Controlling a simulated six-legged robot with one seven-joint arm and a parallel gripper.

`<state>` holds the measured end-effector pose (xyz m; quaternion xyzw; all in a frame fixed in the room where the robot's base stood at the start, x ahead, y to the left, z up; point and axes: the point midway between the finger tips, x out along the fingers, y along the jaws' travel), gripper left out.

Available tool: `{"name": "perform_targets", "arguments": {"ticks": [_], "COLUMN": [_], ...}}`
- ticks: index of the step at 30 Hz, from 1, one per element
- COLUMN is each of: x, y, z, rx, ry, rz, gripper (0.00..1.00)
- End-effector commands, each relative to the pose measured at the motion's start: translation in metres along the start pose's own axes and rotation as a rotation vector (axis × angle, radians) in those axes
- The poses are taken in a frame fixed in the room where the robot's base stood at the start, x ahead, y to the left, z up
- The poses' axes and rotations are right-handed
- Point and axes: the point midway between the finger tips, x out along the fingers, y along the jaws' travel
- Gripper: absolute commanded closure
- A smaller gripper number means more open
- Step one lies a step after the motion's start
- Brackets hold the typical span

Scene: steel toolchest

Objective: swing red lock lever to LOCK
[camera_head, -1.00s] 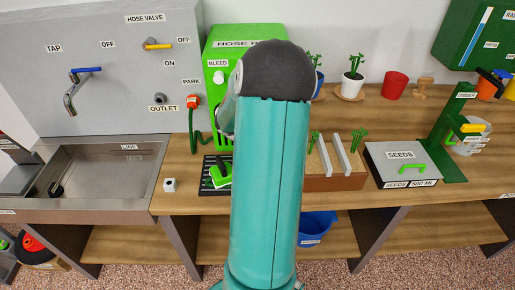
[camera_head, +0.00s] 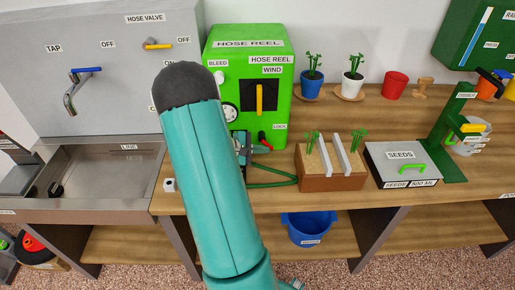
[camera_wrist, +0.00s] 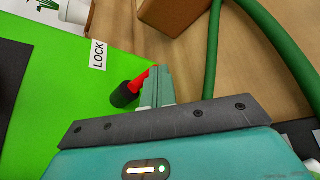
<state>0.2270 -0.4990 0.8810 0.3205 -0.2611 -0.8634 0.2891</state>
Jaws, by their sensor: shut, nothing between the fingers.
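The red lock lever (camera_head: 263,137) is low on the right of the green hose reel's front (camera_head: 279,85), just left of the LOCK label (camera_head: 280,127). In the wrist view the red lever (camera_wrist: 139,80) slants up from a black round part (camera_wrist: 122,96), and its end passes beside or behind my fingers. My gripper (camera_wrist: 155,78) is shut and empty, its fingertips right next to the lever; I cannot tell whether they touch. The LOCK label (camera_wrist: 98,55) shows to the left of them. In the head view my gripper (camera_head: 262,149) is small beside the lever.
A green hose (camera_head: 272,184) loops below my gripper over the wooden bench. A brown planter (camera_head: 330,183) with seedlings stands close on the right. The yellow WIND handle (camera_head: 260,98) and a white dial (camera_head: 230,112) are above. The sink (camera_head: 110,170) is on the left.

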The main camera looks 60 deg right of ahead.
Motion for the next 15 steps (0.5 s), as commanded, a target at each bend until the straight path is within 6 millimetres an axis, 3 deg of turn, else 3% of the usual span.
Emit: {"name": "perform_targets", "arguments": {"ticks": [15], "x": [0.0049], "y": [0.0000], "z": [0.0029], "rx": [-0.010], "ry": [-0.025], "rz": [0.017], "gripper": [1.00]}}
